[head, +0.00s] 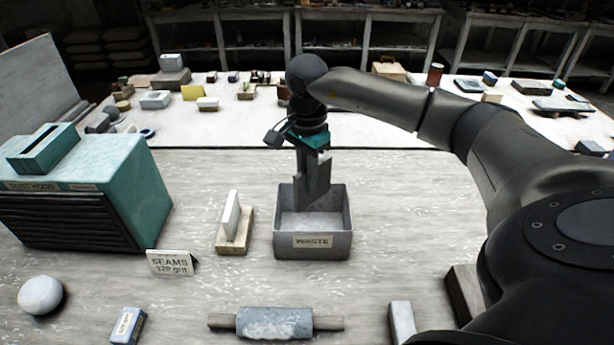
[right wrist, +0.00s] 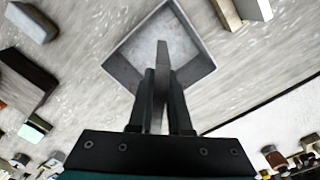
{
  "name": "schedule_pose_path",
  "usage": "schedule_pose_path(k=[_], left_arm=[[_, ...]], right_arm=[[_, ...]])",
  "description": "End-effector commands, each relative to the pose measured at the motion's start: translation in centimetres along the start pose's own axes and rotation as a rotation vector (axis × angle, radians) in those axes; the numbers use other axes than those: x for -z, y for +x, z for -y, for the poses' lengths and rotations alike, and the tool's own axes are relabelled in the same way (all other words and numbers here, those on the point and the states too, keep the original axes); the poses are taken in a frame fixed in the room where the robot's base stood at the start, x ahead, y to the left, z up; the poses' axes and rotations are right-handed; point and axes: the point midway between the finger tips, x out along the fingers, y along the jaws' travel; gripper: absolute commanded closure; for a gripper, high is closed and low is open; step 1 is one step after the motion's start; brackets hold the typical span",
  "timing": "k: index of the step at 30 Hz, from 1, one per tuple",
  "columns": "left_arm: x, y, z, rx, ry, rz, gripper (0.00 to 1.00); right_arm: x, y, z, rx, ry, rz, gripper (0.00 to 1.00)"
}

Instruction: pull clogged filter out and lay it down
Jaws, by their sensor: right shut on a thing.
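My right gripper (head: 312,160) is over the grey waste bin (head: 335,248) and points down. In the right wrist view, its fingers (right wrist: 160,95) are shut on a thin grey slab, the clogged filter (right wrist: 163,52). The slab's lower end is over or inside the bin (right wrist: 128,62); I cannot tell whether it touches the bottom. In the head view, the filter (head: 315,197) shows just below the fingers. The teal dust hood (head: 130,180) stands at the left, with a dark slot in its raised top. My left gripper is not in view.
A white panel (head: 231,214) stands in a wooden holder (head: 236,240) left of the bin. A "SEAMS 120 grit" card (head: 171,263), a white sphere (head: 41,295), a small block (head: 128,325) and a wrapped roller (head: 275,322) lie nearer. Small goods cover the white back strip.

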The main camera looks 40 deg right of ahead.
Motion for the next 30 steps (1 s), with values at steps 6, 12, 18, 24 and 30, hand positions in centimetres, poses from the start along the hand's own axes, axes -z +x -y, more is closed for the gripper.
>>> schedule_pose_path(k=[6, 12, 18, 24, 30], left_arm=[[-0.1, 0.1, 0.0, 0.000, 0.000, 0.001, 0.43], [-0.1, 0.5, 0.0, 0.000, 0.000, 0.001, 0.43], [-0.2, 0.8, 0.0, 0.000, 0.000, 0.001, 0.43], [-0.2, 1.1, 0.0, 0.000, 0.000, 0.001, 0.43], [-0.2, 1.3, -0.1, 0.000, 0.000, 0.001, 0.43]], right_arm=[[0.0, 0.2, 0.0, 0.000, 0.000, 0.000, 1.00], [0.0, 0.6, 0.0, 0.000, 0.000, 0.000, 1.00], [0.0, 1.0, 0.0, 0.000, 0.000, 0.000, 1.00], [0.0, 1.4, 0.0, 0.000, 0.000, 0.000, 1.00], [0.0, 1.8, 0.0, 0.000, 0.000, 0.000, 1.00]])
